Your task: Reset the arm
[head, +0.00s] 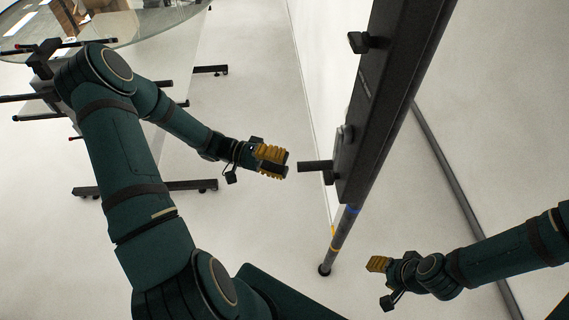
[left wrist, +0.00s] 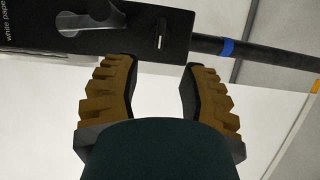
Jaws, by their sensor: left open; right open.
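My left gripper (head: 273,160) reaches out from the left in the head view, with yellow ridged fingers. It is empty, close to a short dark peg (head: 314,166) on a tall black panel (head: 385,85). In the left wrist view the two fingers of my left gripper (left wrist: 160,85) stand apart, with bare floor between them and the black panel (left wrist: 125,32) just beyond their tips. My right gripper (head: 378,264) is at the lower right of the head view, with nothing seen in it.
A grey pole with a blue band (head: 346,222) runs down from the panel to a foot on the floor. A glass-topped round table (head: 130,25) stands at the upper left. Dark metal feet (head: 190,186) lie on the pale floor.

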